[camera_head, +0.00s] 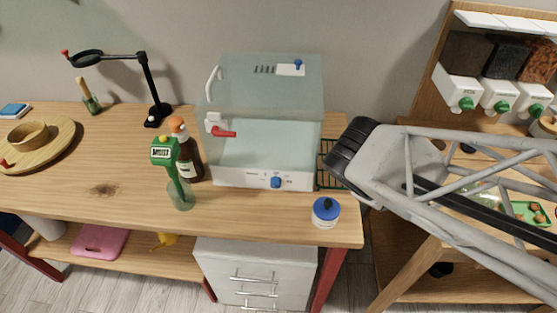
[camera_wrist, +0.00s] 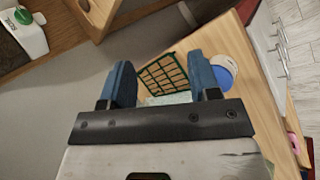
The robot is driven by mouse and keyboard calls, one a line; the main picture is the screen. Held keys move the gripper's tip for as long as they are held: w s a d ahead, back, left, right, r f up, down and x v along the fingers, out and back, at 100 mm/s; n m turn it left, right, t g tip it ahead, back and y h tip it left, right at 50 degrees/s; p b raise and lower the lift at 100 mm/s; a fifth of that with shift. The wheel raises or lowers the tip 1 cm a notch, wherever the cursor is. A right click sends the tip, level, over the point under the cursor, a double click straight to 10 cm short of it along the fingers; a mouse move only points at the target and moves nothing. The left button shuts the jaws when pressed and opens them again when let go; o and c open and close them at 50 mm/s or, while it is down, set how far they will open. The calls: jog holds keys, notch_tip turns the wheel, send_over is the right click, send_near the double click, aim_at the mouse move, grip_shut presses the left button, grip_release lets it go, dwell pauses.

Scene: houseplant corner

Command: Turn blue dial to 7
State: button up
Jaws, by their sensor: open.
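The blue dial (camera_head: 276,182) is a small knob on the white front panel of a clear-walled box (camera_head: 230,175) on the wooden table. Its markings are too small to read. The dial does not show in the wrist view. My gripper (camera_wrist: 160,65) shows two blue fingers spread apart with nothing held between them. In the head view my arm reaches in from the right, and its dark end is to the right of the box, apart from the dial. The fingertips cannot be made out there.
A blue-lidded jar (camera_head: 326,212) stands right of the dial near the table's front edge. A green wire rack (camera_wrist: 165,74) lies beyond my fingers. Dispensers (camera_head: 500,98) are at right.

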aim_at(275, 186)
jog(key=w+a+f+n+t, duration=0.1)
jog(key=a+f+n+t, duration=0.1)
jog(key=a+n, duration=0.1)
jog(key=w+a+f+n+t, duration=0.2)
jog(key=a+n, duration=0.2)
jog(key=n, duration=0.1)
jog(key=w+a+f+n+t, duration=0.2)
jog(key=a+n, duration=0.1)
jog(key=n, duration=0.2)
jog(key=shift+a+y, duration=0.3)
jog(key=a+f+n+t+y, duration=0.1)
jog(key=a+f+n+y, duration=0.1)
jog(key=a+n, duration=0.1)
jog(key=s+a+f+n+t+y, duration=0.1)
jog(key=a+f+n, duration=0.1)
jog(key=a+n, duration=0.2)
jog(key=a+f+n+t+y, duration=0.1)
jog(key=a+f+n+y, duration=0.1)
jog(key=a, duration=0.3)
jog(key=shift+s+f+n+y, duration=0.15)
jog(key=shift+s+n+y, duration=0.2)
jog(key=shift+n, duration=0.55)
jog(key=shift+w, duration=0.1)
jog(key=shift+x, duration=3.75)
jog(key=c, duration=0.9)
